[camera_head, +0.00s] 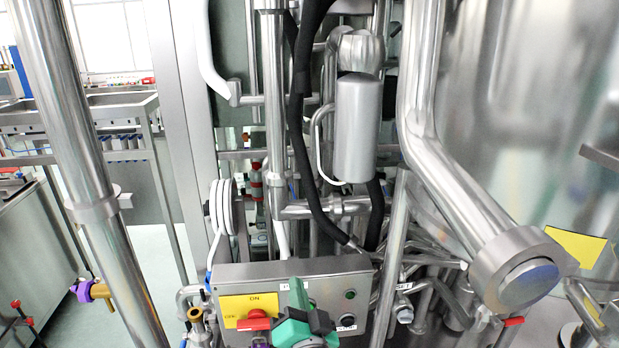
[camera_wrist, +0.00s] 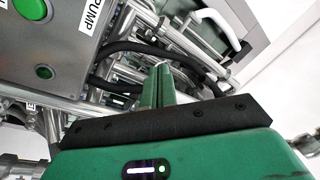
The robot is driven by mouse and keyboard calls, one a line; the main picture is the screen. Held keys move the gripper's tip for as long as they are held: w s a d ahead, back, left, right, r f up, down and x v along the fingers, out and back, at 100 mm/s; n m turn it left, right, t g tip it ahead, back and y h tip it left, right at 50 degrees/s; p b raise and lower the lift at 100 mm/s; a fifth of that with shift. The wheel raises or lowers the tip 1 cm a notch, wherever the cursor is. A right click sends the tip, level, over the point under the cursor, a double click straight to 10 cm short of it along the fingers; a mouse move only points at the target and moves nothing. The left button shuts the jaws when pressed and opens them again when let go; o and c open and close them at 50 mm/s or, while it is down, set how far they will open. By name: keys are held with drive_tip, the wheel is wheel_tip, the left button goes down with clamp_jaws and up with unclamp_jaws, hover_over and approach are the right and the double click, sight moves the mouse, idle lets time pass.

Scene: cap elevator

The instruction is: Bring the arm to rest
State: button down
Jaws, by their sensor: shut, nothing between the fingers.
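My gripper (camera_head: 296,286) is in front of the lower part of the control box in the head view. Its green fingers are together and hold nothing. In the wrist view the closed fingers (camera_wrist: 162,70) point up past the black-edged green palm, toward pipes and dark hoses. The fingers look clear of the box in the wrist view. In the head view my gripper hides part of the box's front, so the gap there is hard to judge.
The grey control box (camera_head: 345,290) has a red switch (camera_head: 254,320) on a yellow ON plate and a green button (camera_wrist: 45,72) near a PUMP label. A thick steel pipe (camera_head: 440,170) runs to the right. Steel pipes and black hoses (camera_head: 298,120) crowd behind.

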drive_tip(key=s+r+n+t+p, duration=0.1)
drive_tip(key=s+r+n+p, duration=0.3)
drive_tip(key=r, duration=0.8)
drive_tip(key=s+r+n+t+b, duration=0.1)
drive_tip(key=s+r+t, duration=0.1)
drive_tip(key=s+r, duration=0.65)
drive_tip(key=s+d+r+t+h+p, duration=0.1)
drive_tip(key=s+r, duration=0.5)
drive_tip(key=r, duration=0.2)
drive_tip(key=s+d+r+n+t+h+p, duration=0.1)
drive_tip(key=s+r+h, duration=0.1)
drive_tip(key=s+r, duration=0.4)
wheel_tip(320, 180, up, 3)
drive_tip(key=shift+f+t, duration=0.1)
drive_tip(key=shift+t, duration=0.2)
